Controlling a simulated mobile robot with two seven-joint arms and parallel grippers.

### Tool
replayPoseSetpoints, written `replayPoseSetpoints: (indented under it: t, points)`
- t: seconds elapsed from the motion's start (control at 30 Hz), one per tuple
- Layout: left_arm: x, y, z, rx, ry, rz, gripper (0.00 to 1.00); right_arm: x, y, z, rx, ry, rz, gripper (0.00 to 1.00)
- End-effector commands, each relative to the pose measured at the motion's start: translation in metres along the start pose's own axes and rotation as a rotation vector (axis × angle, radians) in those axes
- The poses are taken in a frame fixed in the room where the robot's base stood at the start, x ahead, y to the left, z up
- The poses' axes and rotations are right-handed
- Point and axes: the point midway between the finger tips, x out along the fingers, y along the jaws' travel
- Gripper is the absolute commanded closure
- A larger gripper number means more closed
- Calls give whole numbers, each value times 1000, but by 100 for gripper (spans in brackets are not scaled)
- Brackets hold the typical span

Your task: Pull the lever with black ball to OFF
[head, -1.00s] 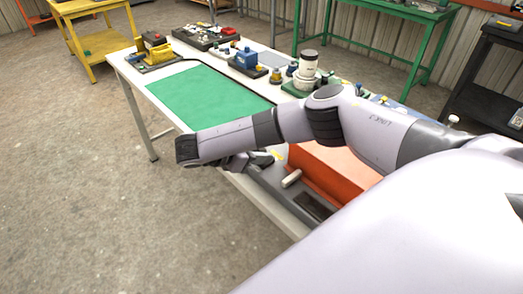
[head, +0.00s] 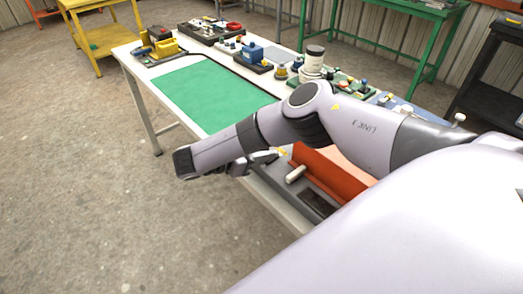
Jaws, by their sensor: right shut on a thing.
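My right arm reaches in from the right and folds back at the wrist (head: 188,162). My right gripper (head: 266,156) shows partly below the forearm, by the near edge of the workbench, with its fingers toward the right. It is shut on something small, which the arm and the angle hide. I cannot make out a black ball or its lever there. An orange-red housing (head: 330,178) with a grey base stands just right of the gripper. A pale cylindrical handle (head: 296,174) sticks out on its near side. My left gripper is out of view.
The white workbench (head: 133,72) carries a green mat (head: 210,95). Along its back stand a yellow device (head: 165,48), a blue box (head: 250,53) and a stacked white cylinder (head: 312,65). A yellow table (head: 98,37) and a green table (head: 425,50) stand behind. The floor at left is clear.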

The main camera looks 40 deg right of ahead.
Motion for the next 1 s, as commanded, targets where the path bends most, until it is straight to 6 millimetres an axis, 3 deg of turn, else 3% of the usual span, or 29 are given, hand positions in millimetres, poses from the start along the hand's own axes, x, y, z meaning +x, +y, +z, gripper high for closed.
replayPoseSetpoints:
  t: [0.03,0.07,0.1,0.13,0.47,1.0]
  points:
    - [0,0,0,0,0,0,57,-1,0,-2,-3,3,3,100]
    - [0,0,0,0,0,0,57,-1,0,-2,-3,3,3,66]
    - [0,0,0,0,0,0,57,-1,-1,-2,-3,3,3,53]
    - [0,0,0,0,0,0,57,-1,-1,-2,-3,3,3,51]
    - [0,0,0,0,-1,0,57,-3,0,-1,-2,2,3,51]
    - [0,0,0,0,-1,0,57,-68,0,-1,-3,2,4,51]
